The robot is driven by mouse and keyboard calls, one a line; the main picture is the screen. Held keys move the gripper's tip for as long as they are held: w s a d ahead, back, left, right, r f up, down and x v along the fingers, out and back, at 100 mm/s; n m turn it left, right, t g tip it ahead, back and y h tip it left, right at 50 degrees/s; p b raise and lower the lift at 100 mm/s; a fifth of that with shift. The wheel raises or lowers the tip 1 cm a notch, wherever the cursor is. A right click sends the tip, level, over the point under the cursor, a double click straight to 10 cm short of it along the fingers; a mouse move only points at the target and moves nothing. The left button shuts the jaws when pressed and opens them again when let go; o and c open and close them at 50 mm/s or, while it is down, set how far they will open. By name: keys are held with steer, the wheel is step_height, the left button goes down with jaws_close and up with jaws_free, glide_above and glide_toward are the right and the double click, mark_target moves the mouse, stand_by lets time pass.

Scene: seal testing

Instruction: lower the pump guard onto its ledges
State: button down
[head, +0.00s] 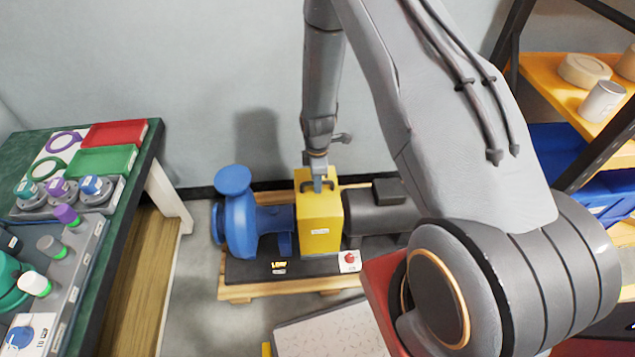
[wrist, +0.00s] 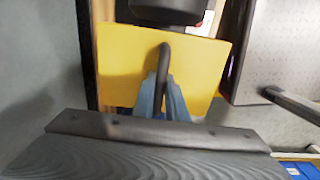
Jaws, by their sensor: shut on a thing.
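The yellow pump guard (head: 320,222) stands upright between the blue pump (head: 240,222) and the dark motor (head: 382,212). My gripper (head: 318,186) is above the guard, shut on its handle. In the wrist view the yellow guard top (wrist: 200,65) lies below the jaws, and the dark handle (wrist: 164,60) runs between the blue-grey fingers (wrist: 162,105). The ledges are hidden under and behind the guard, so I cannot tell whether it touches them.
A green-topped bench (head: 150,135) with seals is at left. A shelf (head: 560,75) with cans and blue bins (head: 600,200) is at right.

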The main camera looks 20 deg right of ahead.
steer(key=shift+f+b, duration=0.55)
steer(key=shift+f, duration=0.5)
stand_by(0.8)
steer(key=c, duration=1.7)
jaws_free()
steer(key=shift+r, duration=0.1)
steer(key=shift+r+p, duration=2.85)
steer(key=shift+r, duration=1.55)
